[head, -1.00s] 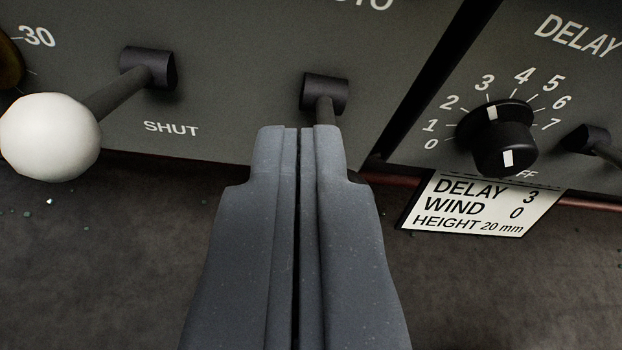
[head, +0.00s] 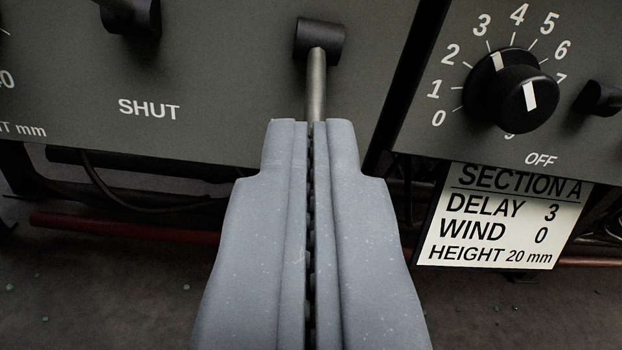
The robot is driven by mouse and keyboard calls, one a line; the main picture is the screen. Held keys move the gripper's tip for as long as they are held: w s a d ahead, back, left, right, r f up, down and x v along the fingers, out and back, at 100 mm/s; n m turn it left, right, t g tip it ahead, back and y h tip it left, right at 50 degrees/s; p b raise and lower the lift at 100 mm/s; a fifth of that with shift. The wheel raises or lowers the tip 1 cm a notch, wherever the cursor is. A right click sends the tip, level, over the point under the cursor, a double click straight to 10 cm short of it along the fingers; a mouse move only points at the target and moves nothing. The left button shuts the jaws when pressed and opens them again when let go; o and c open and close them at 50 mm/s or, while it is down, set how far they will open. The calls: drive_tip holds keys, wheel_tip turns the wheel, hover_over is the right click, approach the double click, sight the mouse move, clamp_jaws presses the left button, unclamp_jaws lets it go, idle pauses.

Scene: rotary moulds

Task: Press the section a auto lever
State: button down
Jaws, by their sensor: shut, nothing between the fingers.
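The lever has a dark cylindrical pivot (head: 320,41) on the grey panel and a metal rod (head: 316,85) pointing down toward me. In the earlier view part of the lettering "AUTO" shows above it; now that label is out of view. My gripper (head: 311,124) is shut and empty, its fingertips over the lower part of the rod. The fingers hide the rod's lower end, and I cannot tell whether they touch it. A white card (head: 505,217) reading "SECTION A", "DELAY 3", "WIND 0" and "HEIGHT 20 mm" hangs below the panel at right.
A black delay knob (head: 512,90) with a numbered dial sits on the right-hand panel, with another dark pivot (head: 598,97) beside it. Another pivot (head: 130,14) above "SHUT" is at upper left. Pipes and a red bar (head: 120,227) run below the panel.

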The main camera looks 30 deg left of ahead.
drive_tip(key=shift+f, duration=0.35)
